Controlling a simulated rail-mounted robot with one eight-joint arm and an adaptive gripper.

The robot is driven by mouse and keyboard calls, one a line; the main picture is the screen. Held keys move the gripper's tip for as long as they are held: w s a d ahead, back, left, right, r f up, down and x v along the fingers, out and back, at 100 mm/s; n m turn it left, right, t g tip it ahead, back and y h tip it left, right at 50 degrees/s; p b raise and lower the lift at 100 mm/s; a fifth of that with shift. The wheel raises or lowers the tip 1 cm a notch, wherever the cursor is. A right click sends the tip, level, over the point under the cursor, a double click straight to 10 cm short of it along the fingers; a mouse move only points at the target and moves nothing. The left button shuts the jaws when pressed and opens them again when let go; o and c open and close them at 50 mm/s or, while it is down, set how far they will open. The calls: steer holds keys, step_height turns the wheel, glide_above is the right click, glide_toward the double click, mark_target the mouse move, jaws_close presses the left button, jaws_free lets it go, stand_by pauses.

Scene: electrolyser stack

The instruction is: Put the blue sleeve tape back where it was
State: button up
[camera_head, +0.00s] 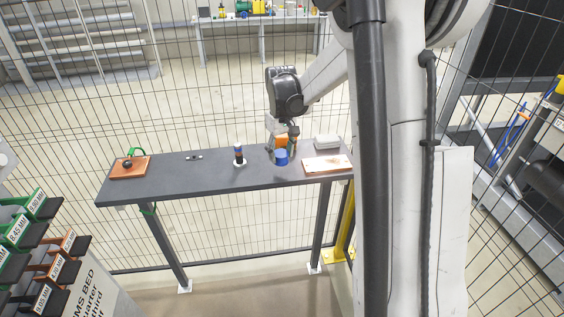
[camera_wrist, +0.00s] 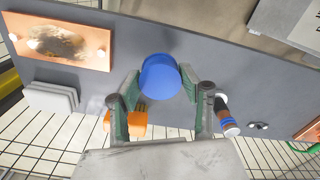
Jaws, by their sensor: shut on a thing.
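The blue sleeve tape (camera_head: 281,158) is a short, plain blue cylinder near the front edge of the grey bench, right of its middle. In the wrist view the blue sleeve tape (camera_wrist: 159,76) sits between the two fingertips. My gripper (camera_wrist: 160,85) is shut on it, with one green-padded finger on each side; in the head view my gripper (camera_head: 283,146) comes down from above and behind. I cannot tell whether the tape's underside touches the bench. An orange object (camera_wrist: 138,124) shows close beside the left finger in the wrist view.
The grey bench (camera_head: 215,175) also carries a copper plate (camera_head: 328,163), a white block (camera_head: 326,142), a dark banded upright item (camera_head: 239,155), a small metal part (camera_head: 194,156) and another copper plate (camera_head: 128,169) at left. Clear bench lies between these. Wire fencing stands behind.

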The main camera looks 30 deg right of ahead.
mark_target(282, 163)
steer(key=shift+d+f, duration=0.2)
steer(key=shift+f, duration=1.9)
steer(key=shift+f, duration=0.1)
steer(key=shift+f, duration=0.15)
steer(key=o, duration=1)
steer(key=shift+c, duration=0.2)
steer(key=shift+r, duration=0.2)
